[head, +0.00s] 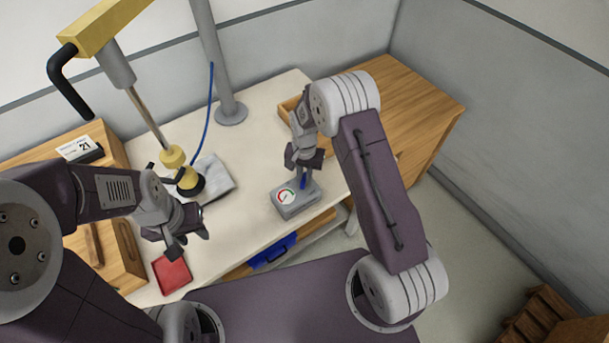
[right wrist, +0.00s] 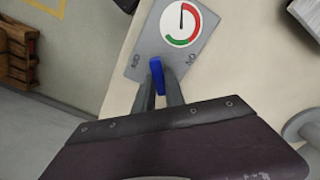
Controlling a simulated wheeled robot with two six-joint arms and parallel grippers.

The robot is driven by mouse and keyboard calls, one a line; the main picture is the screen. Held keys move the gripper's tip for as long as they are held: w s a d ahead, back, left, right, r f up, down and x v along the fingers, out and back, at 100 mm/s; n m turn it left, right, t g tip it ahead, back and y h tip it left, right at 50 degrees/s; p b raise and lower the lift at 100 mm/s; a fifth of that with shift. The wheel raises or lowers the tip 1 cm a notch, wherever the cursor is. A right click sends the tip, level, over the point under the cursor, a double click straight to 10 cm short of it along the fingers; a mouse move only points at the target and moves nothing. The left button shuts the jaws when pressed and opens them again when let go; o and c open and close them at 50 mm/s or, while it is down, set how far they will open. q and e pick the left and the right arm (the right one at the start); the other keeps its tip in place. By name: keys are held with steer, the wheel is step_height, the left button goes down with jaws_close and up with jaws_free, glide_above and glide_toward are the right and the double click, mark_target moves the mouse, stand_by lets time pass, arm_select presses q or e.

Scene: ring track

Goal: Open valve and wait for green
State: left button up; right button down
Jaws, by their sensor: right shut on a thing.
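The valve box (head: 297,207) is a small grey box on the pale worktop, with a round white gauge (head: 286,197) and a blue handle (head: 303,183). In the right wrist view, the gauge (right wrist: 181,23) has a red arc and a green arc, and its dark needle points to the picture's top, away from the green. My right gripper (right wrist: 160,92) is shut on the blue handle (right wrist: 157,75); in the head view it reaches down from above. My left gripper (head: 188,245) hangs open and empty over the worktop, left of the box.
A yellow-armed press (head: 172,158) stands over a grey plate (head: 213,178) behind my left gripper. A red tray (head: 171,274) lies at the front left edge. A blue bin (head: 273,251) sits below the worktop. A post (head: 231,113) rises at the back.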

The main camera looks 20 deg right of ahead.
mark_target(304, 177)
steer(key=m, duration=0.4)
steer(key=shift+m, duration=0.3)
steer(key=shift+r+m, duration=0.1)
steer(key=shift+m, duration=1.5)
steer(key=shift+w+m, duration=0.1)
steer(key=shift+m, duration=0.2)
steer(key=c, duration=1.4)
jaws_free()
step_height(304, 177, up, 9)
steer(key=shift+a+f+b, duration=0.1)
steer(key=shift+b, duration=0.9)
